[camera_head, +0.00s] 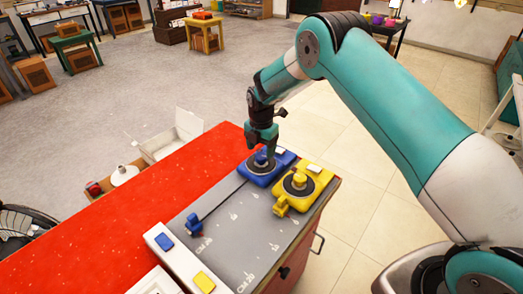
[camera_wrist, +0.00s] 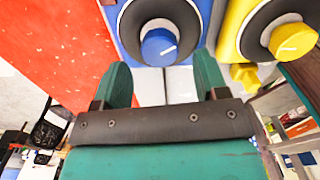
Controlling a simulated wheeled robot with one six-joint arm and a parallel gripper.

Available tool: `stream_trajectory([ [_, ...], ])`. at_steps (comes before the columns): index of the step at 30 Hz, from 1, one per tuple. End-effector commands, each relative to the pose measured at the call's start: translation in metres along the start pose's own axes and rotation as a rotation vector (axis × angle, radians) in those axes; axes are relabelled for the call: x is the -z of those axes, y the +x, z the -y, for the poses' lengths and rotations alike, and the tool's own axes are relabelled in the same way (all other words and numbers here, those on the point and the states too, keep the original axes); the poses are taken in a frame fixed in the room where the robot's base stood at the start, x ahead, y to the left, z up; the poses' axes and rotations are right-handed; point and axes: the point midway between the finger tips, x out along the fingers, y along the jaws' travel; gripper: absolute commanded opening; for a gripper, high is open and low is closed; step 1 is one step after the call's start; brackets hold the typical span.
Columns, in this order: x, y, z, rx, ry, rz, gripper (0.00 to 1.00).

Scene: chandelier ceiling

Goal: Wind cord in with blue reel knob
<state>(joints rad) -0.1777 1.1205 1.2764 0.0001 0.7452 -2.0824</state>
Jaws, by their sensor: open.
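The blue reel (camera_head: 283,160) sits on the grey mat at the far end of the worktop. Its round blue knob (camera_wrist: 158,47) has a white mark and stands inside a dark ring. A dark cord (camera_head: 222,198) runs from the blue reel across the mat to a small blue block (camera_head: 194,225). My gripper (camera_head: 262,146) points down over the blue reel. In the wrist view my gripper (camera_wrist: 163,72) is open, with the knob just beyond and between its fingertips. I cannot tell whether the fingers touch the knob.
A yellow reel (camera_head: 314,181) with a yellow knob (camera_head: 299,180) stands close at the right. A yellow block (camera_head: 281,207) is against it. A white strip (camera_head: 184,263) with blue and yellow squares lies at the near end. The red worktop (camera_head: 130,215) is mostly clear.

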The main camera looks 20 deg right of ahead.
Motion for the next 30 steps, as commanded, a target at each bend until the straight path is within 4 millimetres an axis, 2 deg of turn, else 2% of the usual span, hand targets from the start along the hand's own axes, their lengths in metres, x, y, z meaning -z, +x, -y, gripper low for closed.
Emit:
stream_trajectory([
  [3,0.000,0.016,0.000,0.001,0.000,-0.001,0.67],
  [7,0.000,0.026,0.000,0.000,0.000,0.000,0.67],
  [17,0.000,0.029,-0.001,-0.001,0.000,0.000,0.67],
  [23,0.000,0.029,0.000,-0.001,0.000,0.000,0.21],
  [24,0.000,0.029,0.000,-0.001,0.000,0.000,0.17],
  [30,0.000,0.030,-0.001,-0.001,0.010,0.000,0.17],
])
